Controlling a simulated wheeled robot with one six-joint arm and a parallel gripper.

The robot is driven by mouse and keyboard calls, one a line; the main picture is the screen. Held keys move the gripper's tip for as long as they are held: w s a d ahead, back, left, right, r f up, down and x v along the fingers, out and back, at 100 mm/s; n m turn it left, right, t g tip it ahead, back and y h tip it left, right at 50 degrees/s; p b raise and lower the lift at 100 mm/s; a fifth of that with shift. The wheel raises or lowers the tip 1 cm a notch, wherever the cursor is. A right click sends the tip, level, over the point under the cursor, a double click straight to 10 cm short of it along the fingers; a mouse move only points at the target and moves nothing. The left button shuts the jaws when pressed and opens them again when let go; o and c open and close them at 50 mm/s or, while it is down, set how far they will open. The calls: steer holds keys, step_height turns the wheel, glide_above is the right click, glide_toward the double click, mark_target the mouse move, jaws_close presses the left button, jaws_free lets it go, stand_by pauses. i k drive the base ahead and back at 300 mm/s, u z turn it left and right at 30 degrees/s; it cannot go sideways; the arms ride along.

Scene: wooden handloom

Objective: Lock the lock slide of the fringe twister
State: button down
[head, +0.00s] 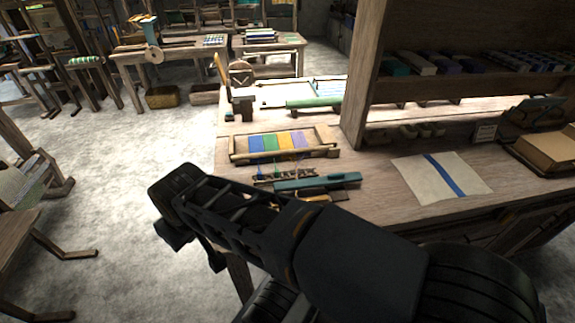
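A teal bar-shaped device (318,184), which looks like the fringe twister, lies near the front edge of the wooden bench. A dark toothed or hooked strip (283,174) lies along its far side, with thin coloured strands by it. A small yellow part (318,197) shows at its near side, partly hidden by my arm. The lock slide is too small to make out, so I cannot tell its position. My black arm crosses the lower middle. My gripper (175,230) is at its far left end, over the floor left of the bench, apart from the device. Its fingers are not clear.
A wooden frame with coloured bands (280,144) lies just behind the device. A cream cloth with a blue stripe (442,177) lies to the right. A tall shelf (362,80) rises behind. Open floor (120,180) lies left of the bench (385,195).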

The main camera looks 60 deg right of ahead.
mark_target(332, 181)
steer(key=u, duration=0.35)
steer(key=k, duration=0.5)
steer(key=z, duration=1.15)
steer(key=i, duration=0.5)
